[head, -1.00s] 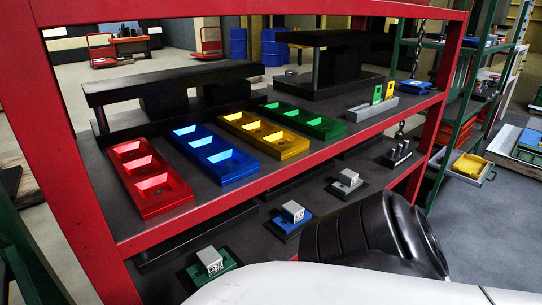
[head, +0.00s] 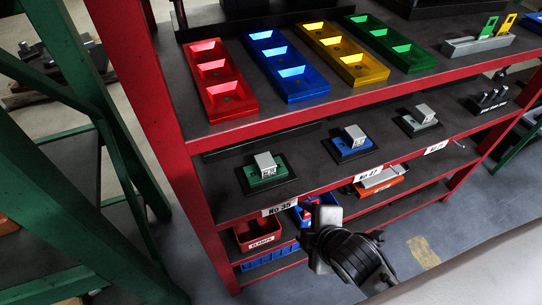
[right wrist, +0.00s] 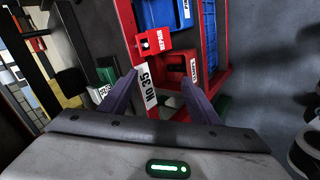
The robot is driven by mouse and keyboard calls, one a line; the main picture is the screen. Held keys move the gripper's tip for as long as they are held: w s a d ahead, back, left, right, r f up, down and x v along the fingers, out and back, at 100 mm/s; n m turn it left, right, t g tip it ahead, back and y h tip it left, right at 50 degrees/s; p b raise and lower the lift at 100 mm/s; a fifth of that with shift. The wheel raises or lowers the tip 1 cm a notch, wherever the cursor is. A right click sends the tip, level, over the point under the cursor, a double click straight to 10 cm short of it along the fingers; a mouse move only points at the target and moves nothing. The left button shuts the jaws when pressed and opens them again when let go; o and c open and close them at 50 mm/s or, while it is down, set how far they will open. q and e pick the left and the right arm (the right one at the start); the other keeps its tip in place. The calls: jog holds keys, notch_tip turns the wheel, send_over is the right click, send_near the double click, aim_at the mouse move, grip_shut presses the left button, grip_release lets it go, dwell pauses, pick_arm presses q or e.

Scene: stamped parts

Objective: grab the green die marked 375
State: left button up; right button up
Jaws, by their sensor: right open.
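The green die (head: 264,182) sits on a dark plate at the left of the middle shelf, with a silver block on top. The block's front face bears dark marks too small to read. My right gripper (head: 318,218) is in front of the shelf, below and to the right of the die and apart from it. In the right wrist view its two purple fingers (right wrist: 158,92) are spread with nothing between them. A green piece (right wrist: 107,75) beside a pale marked face shows left of the fingers and looks like the die. My left gripper is not in view.
A blue die (head: 350,151) and a grey die (head: 419,123) stand further right on the middle shelf (head: 315,170). Colored trays (head: 222,100) fill the shelf above. Bins (head: 262,242) are below. The red upright (head: 160,105) stands left; floor lies open at right.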

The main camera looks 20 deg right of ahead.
aim_at(264, 165)
jog(key=w+a+r+n+t, duration=0.1)
jog(key=w+r+n, duration=0.1)
jog(key=w+n, duration=0.2)
jog(key=w+a+r+n+t, duration=0.1)
jog(key=w+n, duration=0.3)
jog(key=n, duration=0.6)
jog(key=w+a+r+n+t, duration=0.2)
jog(key=w+r+n+t, duration=0.1)
jog(key=n, duration=0.4)
jog(key=shift+w+n+y+p, duration=0.3)
jog(key=shift+w+n, duration=0.1)
jog(key=shift+w, duration=0.1)
jog(key=x, duration=0.4)
jog(key=shift+w, duration=0.25)
jog(key=shift+d+b+x, duration=0.15)
jog(key=shift+b+x, duration=0.15)
jog(key=shift+x, duration=1.15)
jog(key=shift+d+b+x, duration=0.2)
jog(key=shift+b+x, duration=0.1)
jog(key=shift+x, duration=1.15)
grip_shut()
jog(key=shift+w+r, duration=0.15)
jog(key=shift+r, duration=0.2)
